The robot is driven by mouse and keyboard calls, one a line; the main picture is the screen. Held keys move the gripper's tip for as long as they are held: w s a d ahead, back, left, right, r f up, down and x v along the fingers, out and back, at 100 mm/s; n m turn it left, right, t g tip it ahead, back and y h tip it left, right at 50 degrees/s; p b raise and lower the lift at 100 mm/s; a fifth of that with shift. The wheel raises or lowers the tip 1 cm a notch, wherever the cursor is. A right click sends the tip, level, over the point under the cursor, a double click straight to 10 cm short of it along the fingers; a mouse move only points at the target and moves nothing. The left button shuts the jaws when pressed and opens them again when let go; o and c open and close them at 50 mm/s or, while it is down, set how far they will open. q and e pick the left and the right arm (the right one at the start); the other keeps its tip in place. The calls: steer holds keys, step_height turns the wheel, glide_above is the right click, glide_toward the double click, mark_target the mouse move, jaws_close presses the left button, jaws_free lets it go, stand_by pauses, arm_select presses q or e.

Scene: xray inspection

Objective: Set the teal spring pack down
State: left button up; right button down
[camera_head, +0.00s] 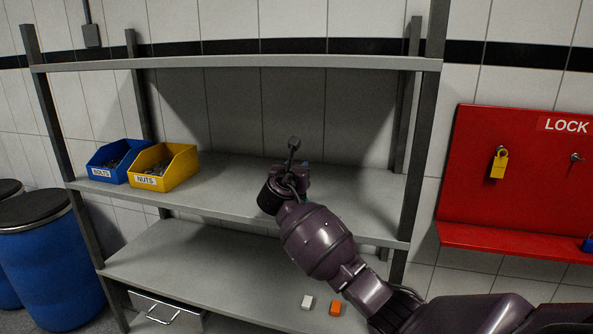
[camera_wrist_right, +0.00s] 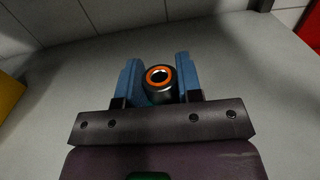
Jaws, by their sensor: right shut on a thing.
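My right gripper (camera_wrist_right: 157,80) is over the middle shelf (camera_head: 232,197), its blue fingers on either side of a dark, shiny round piece with an orange ring (camera_wrist_right: 160,78). In the head view my wrist hides the fingers and most of the piece. I cannot tell whether the piece touches the shelf. My left gripper is not in view.
A blue BOLTS bin (camera_head: 104,171) and a yellow NUTS bin (camera_head: 176,172) stand left on the middle shelf. The shelf between them and my wrist is clear. A white block (camera_head: 307,302) and an orange block (camera_head: 336,308) lie on the lower shelf (camera_head: 190,265). An upright (camera_head: 418,160) stands right.

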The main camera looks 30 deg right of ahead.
stand_by(0.3)
steer(key=c, duration=0.8)
jaws_free()
steer(key=shift+f, duration=0.1)
steer(key=v, duration=1.1)
steer(key=s+a+f+m+y, duration=0.1)
steer(key=s+f+m+y, duration=0.25)
steer(key=f, duration=0.55)
steer(key=s+a+f+m+y, duration=0.2)
steer(key=s+f+y, duration=0.15)
steer(key=f, duration=0.45)
steer(key=s+a+f+m+y, duration=0.1)
steer(key=s+f+m+y, duration=0.15)
steer(key=s+f, duration=0.45)
steer(key=s+a+f+m+y, duration=0.1)
steer(key=s+f+m, duration=0.3)
steer(key=s+m, duration=0.1)
steer(key=s+a+f+m+y, duration=0.1)
steer(key=s+f+m, duration=0.3)
steer(key=s+m, duration=0.2)
steer(key=s+a+f+m+y, duration=0.1)
steer(key=s+f+m+y, duration=0.1)
steer(key=s+f+m, duration=0.3)
steer(key=shift+s+a+f+m, duration=0.15)
steer(key=shift+s+m, duration=0.2)
steer(key=shift+s, duration=0.25)
steer(key=shift+s+a+m, duration=0.15)
steer(key=shift+s+m, duration=0.2)
steer(key=shift+s, duration=0.2)
